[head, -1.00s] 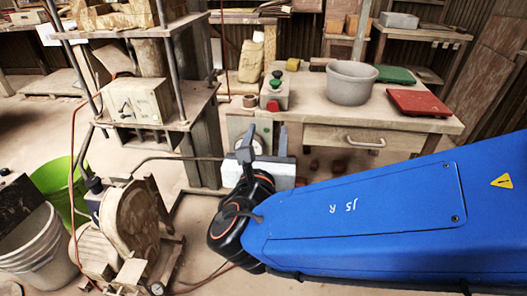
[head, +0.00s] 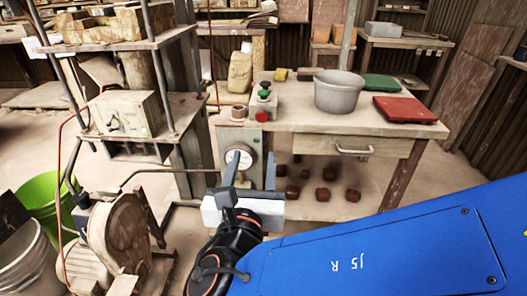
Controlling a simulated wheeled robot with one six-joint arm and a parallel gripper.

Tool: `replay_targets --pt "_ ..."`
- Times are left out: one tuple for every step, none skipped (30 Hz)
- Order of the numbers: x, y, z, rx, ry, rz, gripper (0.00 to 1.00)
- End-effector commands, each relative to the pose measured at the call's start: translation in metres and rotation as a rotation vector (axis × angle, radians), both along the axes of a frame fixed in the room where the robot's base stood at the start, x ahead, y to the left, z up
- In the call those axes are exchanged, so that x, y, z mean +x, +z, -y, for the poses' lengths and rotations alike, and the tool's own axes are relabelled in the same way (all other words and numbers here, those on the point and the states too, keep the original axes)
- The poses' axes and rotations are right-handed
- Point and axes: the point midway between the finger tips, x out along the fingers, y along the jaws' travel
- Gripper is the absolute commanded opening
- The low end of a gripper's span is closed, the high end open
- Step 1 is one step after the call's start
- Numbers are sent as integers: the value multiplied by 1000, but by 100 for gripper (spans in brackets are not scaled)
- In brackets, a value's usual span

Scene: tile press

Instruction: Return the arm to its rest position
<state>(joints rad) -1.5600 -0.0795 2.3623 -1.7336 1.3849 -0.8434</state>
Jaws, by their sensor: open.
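My gripper (head: 250,172) is in the lower middle of the head view, at the end of my blue arm. Its two grey fingers point up and stand apart, with nothing between them. It is in front of the table's left front side, near a round dial gauge (head: 239,157). The fingers appear clear of the gauge, though the exact distance cannot be told.
The wooden table (head: 300,118) holds a grey bucket (head: 339,93), a red tray (head: 405,109) and a green tray (head: 386,84). Several dark red lumps (head: 323,194) lie beneath it. The press frame (head: 120,112) and a motor wheel (head: 120,238) stand left. A green bin (head: 45,205) is at far left.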

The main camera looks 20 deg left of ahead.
Motion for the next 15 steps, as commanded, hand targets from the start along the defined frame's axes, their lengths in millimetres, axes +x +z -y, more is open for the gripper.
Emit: replay_targets --pt "0 0 0 0 0 0 47" --pt "0 0 0 0 0 0 47" --pt "1 0 1 1 -2 -1 47" --pt "2 0 2 2 -5 -4 47" --pt "4 0 4 5 -11 -7 47" --pt "8 -1 9 13 -24 -16 47" --pt "13 -2 14 20 -39 -27 47" --pt "18 -3 20 30 -57 -39 47" --pt "26 -5 31 47 -87 -60 47" --pt "34 -6 41 64 -113 -77 47" --pt "41 -8 52 81 -142 -97 47" --pt "51 -11 67 107 -184 -124 47" --pt "58 -14 80 129 -216 -145 47" --pt "65 -16 92 150 -248 -167 47" --pt "73 -20 108 182 -292 -194 47"
